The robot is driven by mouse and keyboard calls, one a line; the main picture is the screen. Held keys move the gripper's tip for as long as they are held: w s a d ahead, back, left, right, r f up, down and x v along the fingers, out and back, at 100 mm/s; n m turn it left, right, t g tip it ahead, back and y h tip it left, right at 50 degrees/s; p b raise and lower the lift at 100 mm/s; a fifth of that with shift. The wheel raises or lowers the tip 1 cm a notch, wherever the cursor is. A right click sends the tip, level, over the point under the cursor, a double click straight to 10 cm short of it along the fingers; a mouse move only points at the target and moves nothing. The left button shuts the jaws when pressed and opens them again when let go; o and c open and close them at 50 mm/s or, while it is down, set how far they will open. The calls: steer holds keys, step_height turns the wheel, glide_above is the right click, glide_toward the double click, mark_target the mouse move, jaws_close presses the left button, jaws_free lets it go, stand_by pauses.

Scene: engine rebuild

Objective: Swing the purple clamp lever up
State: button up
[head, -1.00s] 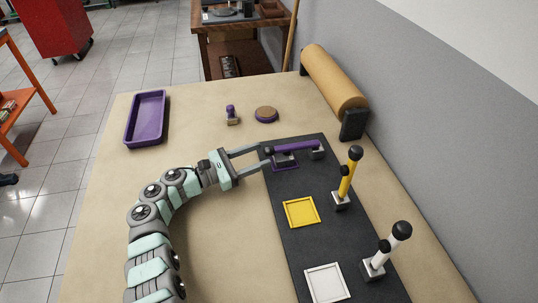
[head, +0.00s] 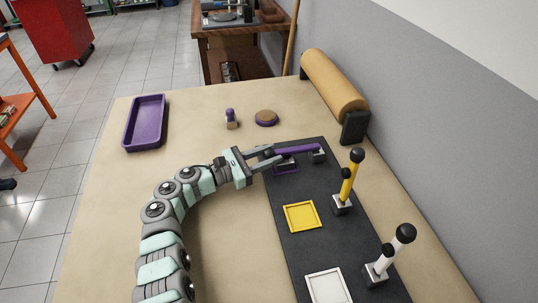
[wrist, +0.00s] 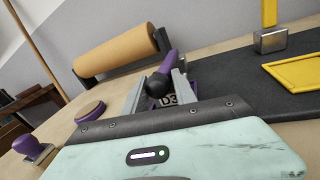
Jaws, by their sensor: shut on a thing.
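The purple clamp lever (head: 312,149) lies low and nearly flat over the dark mat (head: 335,215), pointing left from its metal base (head: 318,157). My gripper (head: 278,158) is at the lever's free left end, its fingers around the black knob. In the wrist view the purple lever (wrist: 170,61) runs away from its black ball knob (wrist: 158,85), which sits between my two fingers (wrist: 156,92). A purple square frame (head: 286,168) lies on the mat beneath the lever's end, partly hidden by my gripper.
The yellow lever (head: 348,185) and white lever (head: 390,256) stand upright to the right on the mat. A purple tray (head: 128,143), a purple-handled stamp (head: 231,119) and a round pad (head: 266,117) sit at the back. A brown roll (head: 333,80) lies along the wall side.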

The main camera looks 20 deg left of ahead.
jaws_close()
steer(key=shift+a+f, duration=0.1)
stand_by(0.7)
steer(key=shift+a+p, duration=0.1)
steer(key=shift+p, duration=0.2)
